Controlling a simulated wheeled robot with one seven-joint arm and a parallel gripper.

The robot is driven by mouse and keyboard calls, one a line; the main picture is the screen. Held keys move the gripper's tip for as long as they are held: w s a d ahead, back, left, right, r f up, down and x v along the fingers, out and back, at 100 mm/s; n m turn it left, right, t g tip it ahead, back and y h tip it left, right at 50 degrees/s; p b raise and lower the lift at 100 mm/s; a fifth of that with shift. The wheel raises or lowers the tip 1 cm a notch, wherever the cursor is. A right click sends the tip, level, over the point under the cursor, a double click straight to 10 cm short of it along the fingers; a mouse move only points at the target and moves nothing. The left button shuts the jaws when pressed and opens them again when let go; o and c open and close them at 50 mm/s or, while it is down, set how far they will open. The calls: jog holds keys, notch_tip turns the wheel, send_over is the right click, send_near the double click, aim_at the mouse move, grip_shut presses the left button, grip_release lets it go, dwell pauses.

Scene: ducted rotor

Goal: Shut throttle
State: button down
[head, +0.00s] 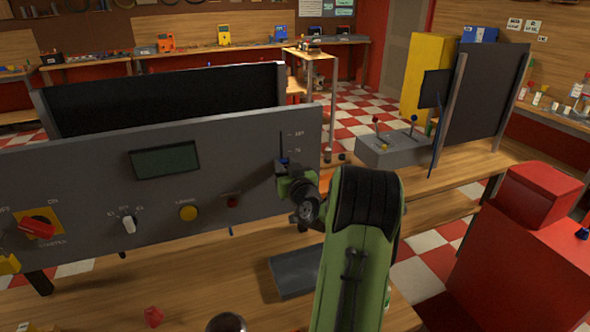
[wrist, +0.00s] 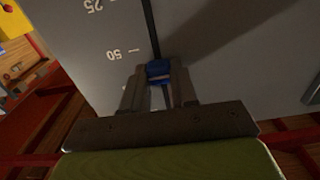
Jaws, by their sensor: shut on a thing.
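The throttle is a blue slider knob (head: 283,161) in a dark vertical slot on the right end of the grey control panel (head: 80,170). In the wrist view the blue knob (wrist: 158,69) sits between my two gripper fingers, close to the 50 mark; 25 is printed farther off along the slot. In the head view 75 and 100 are printed higher beside the slot. My gripper (wrist: 160,88) is shut on the knob; in the head view my gripper (head: 284,168) hides the lower slot.
A red cabinet (head: 530,240) stands at right. A grey box with levers (head: 400,147) sits on the bench behind.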

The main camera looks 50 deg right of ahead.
notch_tip(320, 180, down, 13)
jog(key=b, duration=1.4)
jog(key=shift+s+f, duration=0.1)
jog(key=c, duration=1.3)
grip_release()
jog(key=o, duration=0.4)
jog(key=b+v, duration=0.3)
jog(key=v, duration=1.2)
jog(key=shift+s+a, duration=0.25)
jog(key=shift+a, duration=0.05)
